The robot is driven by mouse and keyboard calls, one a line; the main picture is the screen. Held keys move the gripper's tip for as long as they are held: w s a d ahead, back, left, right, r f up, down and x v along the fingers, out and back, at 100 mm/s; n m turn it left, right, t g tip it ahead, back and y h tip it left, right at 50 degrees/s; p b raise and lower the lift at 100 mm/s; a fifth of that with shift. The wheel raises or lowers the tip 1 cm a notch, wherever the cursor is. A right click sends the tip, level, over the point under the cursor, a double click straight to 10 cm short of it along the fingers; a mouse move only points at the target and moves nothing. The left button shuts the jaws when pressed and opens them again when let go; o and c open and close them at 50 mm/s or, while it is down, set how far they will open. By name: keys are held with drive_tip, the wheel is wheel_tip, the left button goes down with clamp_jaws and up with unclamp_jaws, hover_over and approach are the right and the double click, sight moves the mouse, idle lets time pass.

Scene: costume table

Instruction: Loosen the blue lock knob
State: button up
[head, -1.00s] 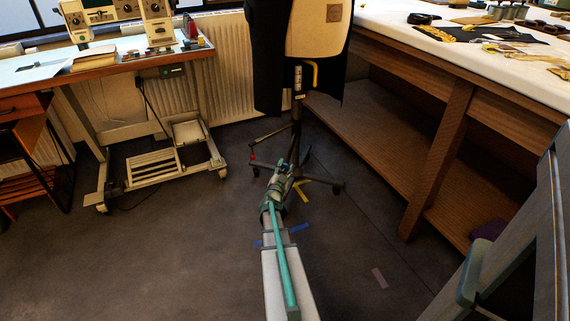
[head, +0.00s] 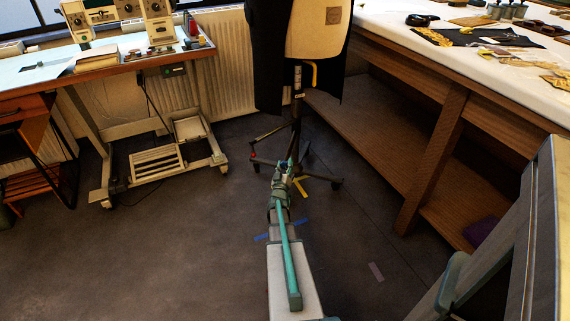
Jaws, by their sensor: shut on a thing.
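The dress form (head: 318,30) stands on a dark wheeled stand (head: 296,128) in the middle of the head view. My arm reaches away from me along the floor side, and my gripper (head: 285,167) is at the lower part of the stand's post, among its legs. It is shut on a small bluish part there, which I take to be the blue lock knob. The gripper and wrist cover most of the knob, so its shape and turn cannot be made out.
A long work table (head: 447,120) with a lower shelf is on the right, with cloth and tools on top. A sewing-machine table (head: 130,62) is on the left, with a radiator (head: 226,75) behind.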

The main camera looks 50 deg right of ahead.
drive_tip(key=n+p, duration=0.1)
drive_tip(key=n, duration=0.4)
drive_tip(key=shift+r+y+p, duration=0.1)
drive_tip(key=shift+y+p, duration=0.2)
drive_tip(key=shift+y, duration=0.1)
drive_tip(key=shift+n+p, duration=0.65)
drive_tip(key=shift+n, duration=1.45)
drive_tip(key=shift+t+y, duration=0.3)
drive_tip(key=shift+t, duration=0.1)
drive_tip(key=o, duration=1.2)
drive_tip(key=shift+c, duration=0.2)
drive_tip(key=v, duration=1.2)
